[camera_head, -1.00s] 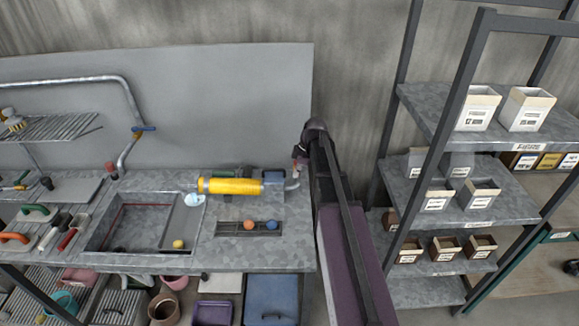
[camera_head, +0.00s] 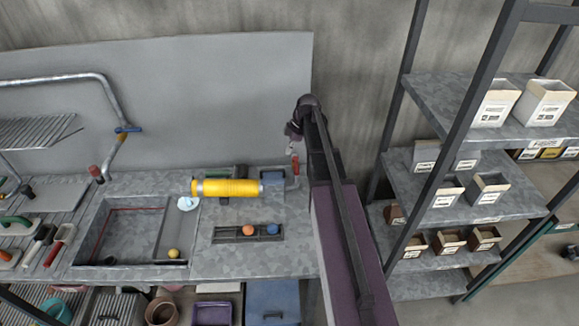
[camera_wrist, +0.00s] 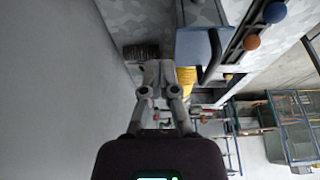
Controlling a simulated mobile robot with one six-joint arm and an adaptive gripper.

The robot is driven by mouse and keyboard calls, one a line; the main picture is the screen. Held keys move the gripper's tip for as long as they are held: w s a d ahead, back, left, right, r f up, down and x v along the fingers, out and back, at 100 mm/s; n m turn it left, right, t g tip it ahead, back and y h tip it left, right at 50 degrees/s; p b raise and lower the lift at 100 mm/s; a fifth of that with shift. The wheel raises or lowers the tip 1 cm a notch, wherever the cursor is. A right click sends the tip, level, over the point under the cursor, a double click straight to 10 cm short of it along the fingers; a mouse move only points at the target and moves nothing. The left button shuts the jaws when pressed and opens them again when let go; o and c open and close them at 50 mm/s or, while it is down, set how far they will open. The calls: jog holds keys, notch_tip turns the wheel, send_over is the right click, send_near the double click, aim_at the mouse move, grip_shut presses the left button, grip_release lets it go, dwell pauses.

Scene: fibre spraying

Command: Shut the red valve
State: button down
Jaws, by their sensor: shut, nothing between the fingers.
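The red valve (camera_head: 296,164) has a narrow red handle that stands upright on a short grey pipe at the right end of the workbench, by the back panel. My gripper (camera_head: 291,149) hangs just above and slightly left of the red handle, pointing down, and appears apart from it. In the wrist view my gripper's fingertips (camera_wrist: 159,66) are together with nothing between them. I cannot make out the red valve in the wrist view.
A yellow cylinder (camera_head: 228,188) lies left of the valve, beside a blue block. A rack with orange and blue balls (camera_head: 249,233) is in front. A blue-handled valve (camera_head: 128,130) is on the pipe at left. Shelves with boxes (camera_head: 467,190) stand at right.

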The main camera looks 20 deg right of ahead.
aim_at(296, 165)
jog(key=shift+f, duration=0.15)
jog(key=b+x, duration=1)
jog(key=shift+s+d+p, duration=0.15)
jog(key=shift+s+d, duration=0.2)
jog(key=shift+d, duration=0.6)
jog(key=shift+s+d+p, duration=0.15)
jog(key=shift+s+d, duration=0.15)
jog(key=shift+d, duration=0.65)
jog(key=shift+a, duration=0.15)
